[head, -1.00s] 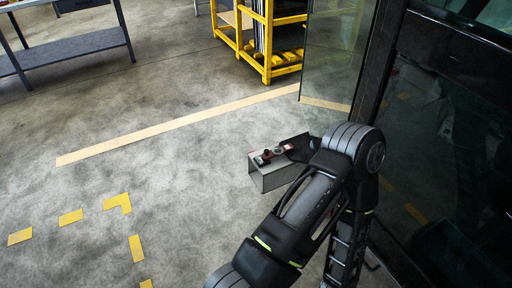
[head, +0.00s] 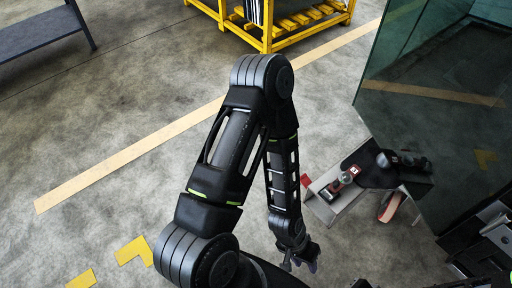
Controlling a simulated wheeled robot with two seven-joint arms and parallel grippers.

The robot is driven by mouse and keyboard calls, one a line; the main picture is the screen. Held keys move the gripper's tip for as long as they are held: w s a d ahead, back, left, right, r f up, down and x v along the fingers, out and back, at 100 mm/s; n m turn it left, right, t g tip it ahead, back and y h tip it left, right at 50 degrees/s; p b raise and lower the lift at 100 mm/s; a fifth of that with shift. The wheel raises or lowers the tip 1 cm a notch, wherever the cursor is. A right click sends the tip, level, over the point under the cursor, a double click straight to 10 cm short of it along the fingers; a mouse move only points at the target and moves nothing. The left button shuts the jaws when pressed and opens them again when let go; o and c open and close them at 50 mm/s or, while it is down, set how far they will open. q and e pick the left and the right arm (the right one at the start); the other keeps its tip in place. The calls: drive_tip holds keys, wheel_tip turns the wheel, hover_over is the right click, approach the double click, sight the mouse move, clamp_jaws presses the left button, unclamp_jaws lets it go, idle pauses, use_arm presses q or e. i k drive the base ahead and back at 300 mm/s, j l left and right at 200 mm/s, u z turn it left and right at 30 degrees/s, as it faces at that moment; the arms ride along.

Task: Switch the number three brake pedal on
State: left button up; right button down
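A grey control panel (head: 338,205) stands at the right of the head view, low beside the cab's dark glass. On it are dark levers or knobs with small red-and-white labels (head: 355,171). A red-orange curved part (head: 391,206) shows below its right side. I cannot make out which part is the number three brake pedal. My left gripper (head: 303,263) hangs at the end of my folded arm, below and left of the panel and apart from it. It is small and dark, and its opening is unclear. My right gripper is not in view.
The cab's dark glass panel (head: 440,110) fills the right side. A yellow rack (head: 267,45) stands at the back and a grey table (head: 38,35) at the far left. The concrete floor with yellow markings (head: 133,250) is clear at left.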

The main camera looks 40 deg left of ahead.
sight(305, 180)
drive_tip(key=j, duration=0.65)
drive_tip(key=i+j+u, duration=0.15)
drive_tip(key=j, duration=0.55)
drive_tip(key=l+u, duration=0.1)
drive_tip(key=u, duration=0.8)
drive_tip(key=k+l+u, duration=0.1)
drive_tip(key=u, duration=0.35)
